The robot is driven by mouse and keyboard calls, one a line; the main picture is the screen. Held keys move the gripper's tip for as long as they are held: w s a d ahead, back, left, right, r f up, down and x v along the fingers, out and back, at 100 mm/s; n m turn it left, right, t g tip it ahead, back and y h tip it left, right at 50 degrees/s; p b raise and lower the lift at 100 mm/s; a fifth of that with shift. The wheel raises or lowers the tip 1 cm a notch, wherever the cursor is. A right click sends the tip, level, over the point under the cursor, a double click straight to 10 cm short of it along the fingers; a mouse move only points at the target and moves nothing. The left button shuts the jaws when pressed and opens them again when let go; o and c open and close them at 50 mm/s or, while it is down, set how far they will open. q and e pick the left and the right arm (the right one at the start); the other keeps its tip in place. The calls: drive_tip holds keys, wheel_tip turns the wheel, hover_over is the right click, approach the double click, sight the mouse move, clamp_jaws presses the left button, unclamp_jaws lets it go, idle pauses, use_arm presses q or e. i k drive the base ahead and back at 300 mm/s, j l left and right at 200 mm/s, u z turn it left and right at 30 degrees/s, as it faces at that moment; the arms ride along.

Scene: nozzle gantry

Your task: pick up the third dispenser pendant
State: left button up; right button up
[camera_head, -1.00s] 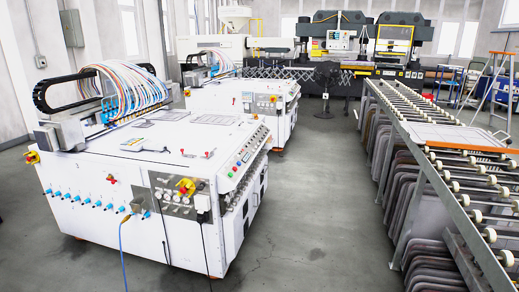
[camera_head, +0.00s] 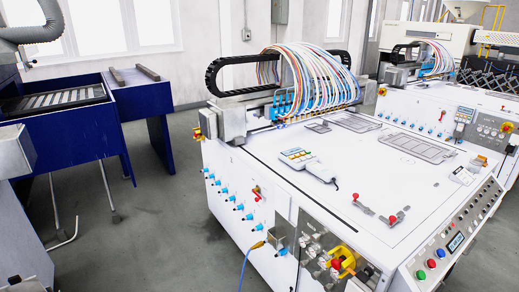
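A pale dispenser pendant (camera_head: 308,165) with coloured buttons lies flat on the white top of the near dispensing machine (camera_head: 235,185). A short dark cable end shows beside it. Another pendant-like keypad (camera_head: 463,115) stands upright at the front of the second white machine (camera_head: 405,105) behind. A pale part (camera_head: 355,286) at the near machine's front is cut off by the bottom edge. I cannot tell which pendant counts as the third. Neither of my grippers is in view.
A blue bench (camera_head: 75,125) stands at left. Grey floor (camera_head: 165,215) lies open between bench and machine.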

sight(312, 164)
drive_tip(key=i+u, duration=0.4)
drive_tip(key=i, duration=0.55)
drive_tip(key=j, duration=0.1)
